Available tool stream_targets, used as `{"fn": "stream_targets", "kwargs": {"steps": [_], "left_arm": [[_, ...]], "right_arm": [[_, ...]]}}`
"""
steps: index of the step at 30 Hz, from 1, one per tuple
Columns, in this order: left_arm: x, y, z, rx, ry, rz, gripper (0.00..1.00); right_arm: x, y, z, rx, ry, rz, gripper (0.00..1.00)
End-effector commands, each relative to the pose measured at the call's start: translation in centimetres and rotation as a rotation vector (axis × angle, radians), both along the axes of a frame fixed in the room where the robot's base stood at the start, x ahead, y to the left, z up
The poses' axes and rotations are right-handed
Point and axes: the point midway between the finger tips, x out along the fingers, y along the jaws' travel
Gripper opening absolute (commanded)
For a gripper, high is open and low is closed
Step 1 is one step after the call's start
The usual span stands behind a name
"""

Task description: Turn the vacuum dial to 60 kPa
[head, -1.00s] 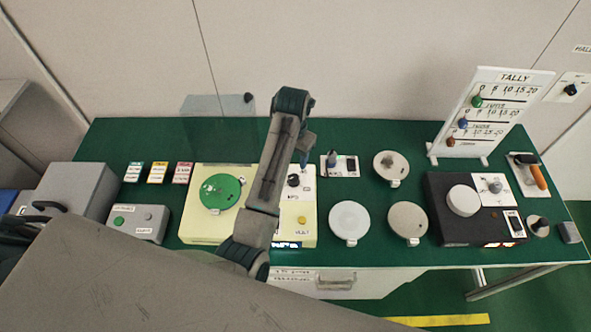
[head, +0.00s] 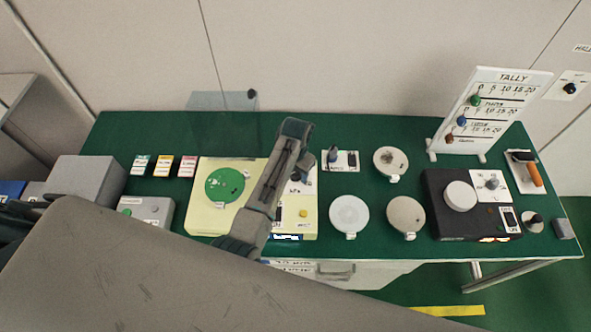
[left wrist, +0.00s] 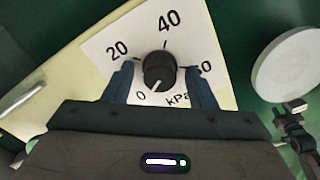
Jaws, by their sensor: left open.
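The vacuum dial (left wrist: 159,71) is a round black knob on a white scale plate (left wrist: 108,38) marked 0, 20, 40 and a last number partly hidden by a finger, with "kPa" below. Its white pointer mark faces down-left, near the 0. My left gripper (left wrist: 160,84) is open, with one blue finger on each side of the knob; I cannot tell whether they touch it. My right gripper is not in view.
A green disc (head: 225,186) sits on the machine's left part. Right of it are a white disc (head: 349,214), a grey disc (head: 405,215) and a black machine (head: 447,222) with its own knob (head: 491,183). A tally board (head: 490,110) stands at the back right.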

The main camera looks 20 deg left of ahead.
Motion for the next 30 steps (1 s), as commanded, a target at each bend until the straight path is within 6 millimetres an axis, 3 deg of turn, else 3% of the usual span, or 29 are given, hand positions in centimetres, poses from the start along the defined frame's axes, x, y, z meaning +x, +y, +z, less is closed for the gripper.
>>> {"fn": "stream_targets", "kwargs": {"steps": [2,8,9,20,30], "left_arm": [[0.00,0.01,0.01,0.000,0.000,0.000,0.47],[0.01,0.02,0.03,0.000,0.000,0.000,0.08],[0.02,0.02,0.04,0.000,0.000,0.000,0.07],[0.03,0.01,0.07,0.000,0.000,-0.064,0.07],[0.08,0.03,0.10,0.001,-0.001,-0.317,0.07]], "right_arm": [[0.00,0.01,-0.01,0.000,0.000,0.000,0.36],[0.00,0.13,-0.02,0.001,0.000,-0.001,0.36],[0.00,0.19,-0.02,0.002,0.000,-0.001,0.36],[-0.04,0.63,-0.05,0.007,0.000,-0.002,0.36],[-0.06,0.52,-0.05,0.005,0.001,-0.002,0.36]]}}
